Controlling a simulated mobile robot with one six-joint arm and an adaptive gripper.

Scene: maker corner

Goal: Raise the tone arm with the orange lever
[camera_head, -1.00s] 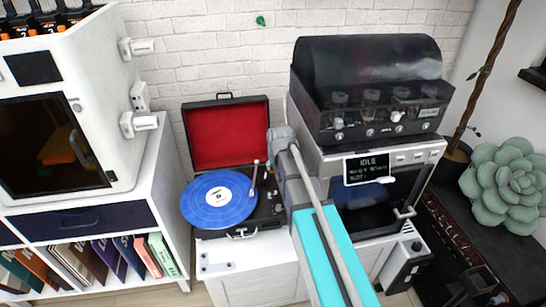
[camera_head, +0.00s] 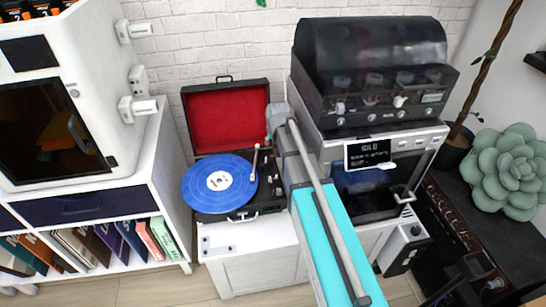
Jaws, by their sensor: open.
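The record player (camera_head: 240,214) is an open black suitcase type with a red-lined lid (camera_head: 226,122), standing on a white cabinet. A blue record (camera_head: 219,182) with a pale label lies on its platter. The thin white tone arm (camera_head: 255,162) is at the right side of the record; whether its needle touches the record is too small to tell. I cannot make out the orange lever; the right part of the deck is close to my arm in the picture and partly hidden. My grey and turquoise arm (camera_head: 335,245) reaches up from the bottom, but my gripper does not show.
Right of the player, behind my arm, stands a machine with a dark hood (camera_head: 370,75) and a screen reading IDLE (camera_head: 367,154). A white shelf unit (camera_head: 165,200) with upright sleeves is at left. A green succulent (camera_head: 508,170) is at right. Bare floor shows below.

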